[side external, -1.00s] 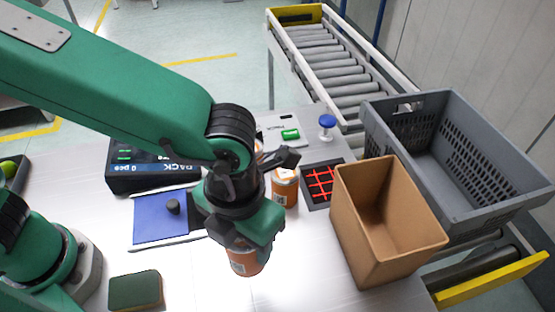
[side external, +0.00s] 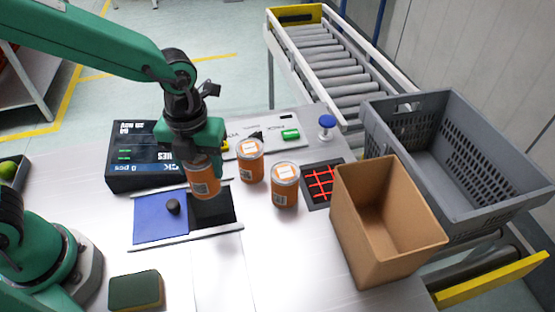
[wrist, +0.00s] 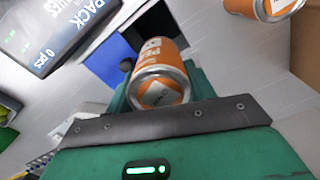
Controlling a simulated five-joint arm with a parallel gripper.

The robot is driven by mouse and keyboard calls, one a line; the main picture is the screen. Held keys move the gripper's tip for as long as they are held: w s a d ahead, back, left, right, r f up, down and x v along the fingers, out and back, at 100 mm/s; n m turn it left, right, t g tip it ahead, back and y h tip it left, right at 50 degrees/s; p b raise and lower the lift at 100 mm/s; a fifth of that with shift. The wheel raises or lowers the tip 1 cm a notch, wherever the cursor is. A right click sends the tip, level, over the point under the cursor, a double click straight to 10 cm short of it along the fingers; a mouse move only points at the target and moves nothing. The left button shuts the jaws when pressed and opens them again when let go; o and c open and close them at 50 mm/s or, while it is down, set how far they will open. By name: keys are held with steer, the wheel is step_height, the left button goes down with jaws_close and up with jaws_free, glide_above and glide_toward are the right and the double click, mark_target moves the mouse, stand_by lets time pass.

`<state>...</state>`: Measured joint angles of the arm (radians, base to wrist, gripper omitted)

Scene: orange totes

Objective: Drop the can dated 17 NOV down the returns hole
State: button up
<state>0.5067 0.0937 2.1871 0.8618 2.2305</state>
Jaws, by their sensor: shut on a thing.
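My gripper (side external: 200,155) is shut on an orange can (side external: 205,182) with a silver rim. It holds the can raised, slightly tilted, over the back of the dark hole (side external: 213,210) as seen from the side. The held can also shows in the wrist view (wrist: 160,75), end toward the camera; its date is too small to read. The hole is open, with a blue cover (side external: 155,225) with a black knob to its left. Two more orange cans stand upright to the right, one behind (side external: 251,165) and one in front (side external: 285,188); their dates are unreadable.
A black display box (side external: 135,165) stands behind the cover. A red-lined black grid (side external: 320,183), a brown bin (side external: 390,240) and a grey crate (side external: 500,210) are at right. A green sponge (side external: 135,290) lies front left. The front middle is clear.

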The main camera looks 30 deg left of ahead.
mark_target(203, 181)
steer(key=shift+w+a, duration=0.1)
steer(key=shift+a, duration=0.35)
steer(key=shift+f, duration=0.2)
steer(key=shift+f, duration=2.75)
steer(key=o, duration=1.3)
steer(key=shift+r, duration=3.95)
